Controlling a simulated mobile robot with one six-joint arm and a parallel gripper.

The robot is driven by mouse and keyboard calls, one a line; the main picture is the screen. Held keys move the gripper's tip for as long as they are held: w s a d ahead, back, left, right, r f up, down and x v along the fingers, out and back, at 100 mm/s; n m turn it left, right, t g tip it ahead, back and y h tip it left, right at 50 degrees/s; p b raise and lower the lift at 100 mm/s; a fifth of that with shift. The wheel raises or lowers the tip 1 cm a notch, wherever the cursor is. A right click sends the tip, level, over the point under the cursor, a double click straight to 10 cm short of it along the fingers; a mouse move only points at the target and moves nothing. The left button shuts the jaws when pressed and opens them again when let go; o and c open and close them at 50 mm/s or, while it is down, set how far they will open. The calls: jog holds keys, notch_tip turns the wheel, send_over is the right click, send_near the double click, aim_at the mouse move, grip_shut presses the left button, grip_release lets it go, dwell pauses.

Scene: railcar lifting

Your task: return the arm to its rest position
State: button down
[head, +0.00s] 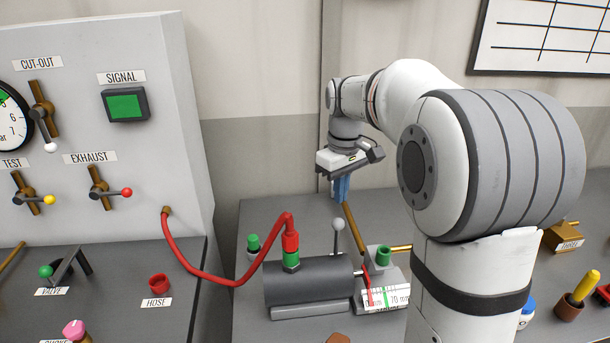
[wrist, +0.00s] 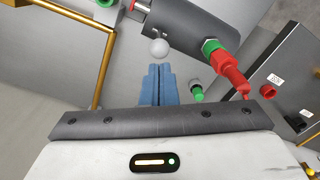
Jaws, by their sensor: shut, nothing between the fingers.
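My gripper (head: 341,190) has blue fingers and points down above the grey bench, behind the dark cylinder (head: 305,281). The fingers are shut with nothing between them. They also show closed together in the wrist view (wrist: 163,84), with the cylinder (wrist: 188,25) and its grey ball-topped lever (wrist: 159,48) beyond them. My white and grey arm crosses the right of the head view and hides part of the bench.
A red hose (head: 215,283) runs from the cabinet (head: 178,130) to a red and green fitting (head: 291,250) on the cylinder. A 70 mm scale (head: 385,299) sits at the cylinder's right end. The signal panel is green.

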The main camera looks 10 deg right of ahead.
jog(key=s+f+m+t, duration=0.1)
jog(key=s+f+m, duration=0.1)
jog(key=s, duration=1)
jog(key=s+a+f+m+t, duration=0.1)
jog(key=s+f+m+t, duration=0.1)
jog(key=s, duration=0.9)
jog(key=shift+s+f+m, duration=0.35)
jog(key=shift+f+m, duration=0.15)
jog(key=shift+m, duration=0.5)
dwell(0.9)
